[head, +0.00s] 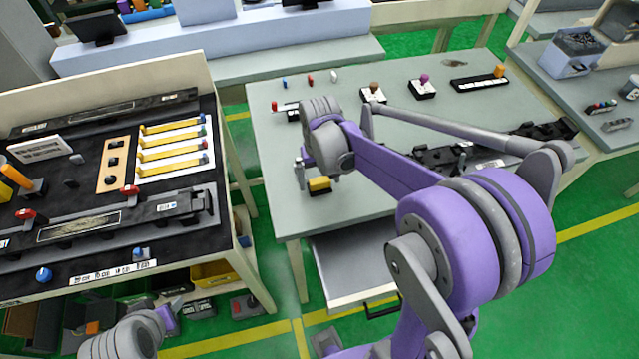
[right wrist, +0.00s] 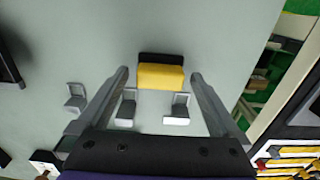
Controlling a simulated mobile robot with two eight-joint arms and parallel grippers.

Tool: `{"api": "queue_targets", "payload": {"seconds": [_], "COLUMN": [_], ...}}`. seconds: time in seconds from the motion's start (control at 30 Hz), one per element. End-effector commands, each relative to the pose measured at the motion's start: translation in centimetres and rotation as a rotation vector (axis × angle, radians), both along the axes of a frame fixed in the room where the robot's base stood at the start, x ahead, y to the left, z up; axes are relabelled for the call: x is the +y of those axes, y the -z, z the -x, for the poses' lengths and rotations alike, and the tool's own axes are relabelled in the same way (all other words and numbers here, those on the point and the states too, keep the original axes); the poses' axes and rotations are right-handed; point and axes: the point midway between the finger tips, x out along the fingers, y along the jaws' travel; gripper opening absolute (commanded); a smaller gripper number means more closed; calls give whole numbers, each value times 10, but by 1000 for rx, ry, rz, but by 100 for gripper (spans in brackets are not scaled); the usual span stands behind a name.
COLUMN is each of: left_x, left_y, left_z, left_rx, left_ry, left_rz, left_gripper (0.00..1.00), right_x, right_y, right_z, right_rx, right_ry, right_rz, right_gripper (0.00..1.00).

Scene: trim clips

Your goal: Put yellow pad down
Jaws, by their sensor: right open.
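The yellow pad (head: 319,184) lies on a black base on the grey-green table, near its front left edge. In the right wrist view the yellow pad (right wrist: 161,77) shows with a black strip along its far side. My right gripper (right wrist: 159,74) is open, with one finger on each side of the pad and a gap on both sides. In the head view my right gripper (head: 317,172) is at the pad, partly hidden by its own wrist. My left gripper (head: 172,308) is low at the bottom left, away from the pad; its jaws are unclear.
Small grey brackets (right wrist: 177,108) stand near the pad in the wrist view. A black fixture (head: 450,158) lies to the right on the table (head: 270,150). Several coloured knobs stand along its back. A panel bench (head: 215,150) with yellow bars is at the left, across a floor gap.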

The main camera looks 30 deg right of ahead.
Motion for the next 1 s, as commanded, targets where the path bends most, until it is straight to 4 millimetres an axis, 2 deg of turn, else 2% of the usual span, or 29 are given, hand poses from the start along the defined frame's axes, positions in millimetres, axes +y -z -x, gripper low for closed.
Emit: {"api": "queue_targets", "payload": {"seconds": [0.1, 0.3, 0.7, 0.77, 0.8, 1.0], "left_x": [0, 0, 0, 0, 0, 0], "left_y": [1, 1, 1, 1, 1, 0], "left_z": [0, 0, 0, 0, 0, 0], "left_rx": [1, 1, 1, 1, 1, 0], "left_ry": [0, 0, 0, 0, 0, 0], "left_rz": [0, 0, 0, 0, 0, 0], "left_gripper": [47, 47, 47, 47, 47, 47], "right_x": [0, 0, 0, 0, 0, 0], "right_y": [7, 6, 6, 6, 6, 5], "right_z": [0, 0, 0, 0, 0, 0], "right_rx": [0, 0, 0, 0, 0, 0], "right_ry": [0, 0, 0, 0, 0, 0], "right_rz": [0, 0, 0, 0, 0, 0], "right_gripper": [100, 98, 26, 19, 10, 10]}}
